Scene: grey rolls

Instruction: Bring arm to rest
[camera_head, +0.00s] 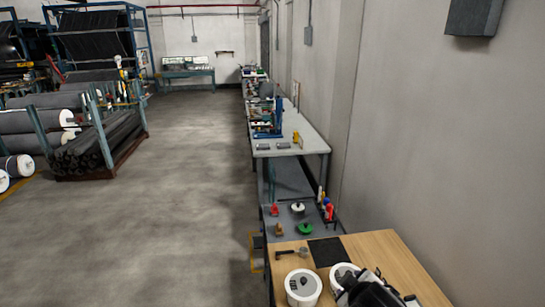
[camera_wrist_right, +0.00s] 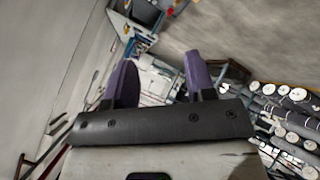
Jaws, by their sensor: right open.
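My right gripper (camera_wrist_right: 160,72) shows in the right wrist view with its two purple-padded fingers spread apart. Nothing is between the fingers, and the room behind them appears tilted. In the head view, a dark mechanical shape (camera_head: 368,290) sits at the bottom edge over the wooden table; I cannot tell if it is part of my right arm. My left gripper is not in view.
A wooden table (camera_head: 400,262) holds two white round containers (camera_head: 303,287) and a dark mat (camera_head: 327,252). Grey benches (camera_head: 310,138) line the right wall. Grey rolls (camera_head: 40,120) lie on racks at left. The floor between is clear.

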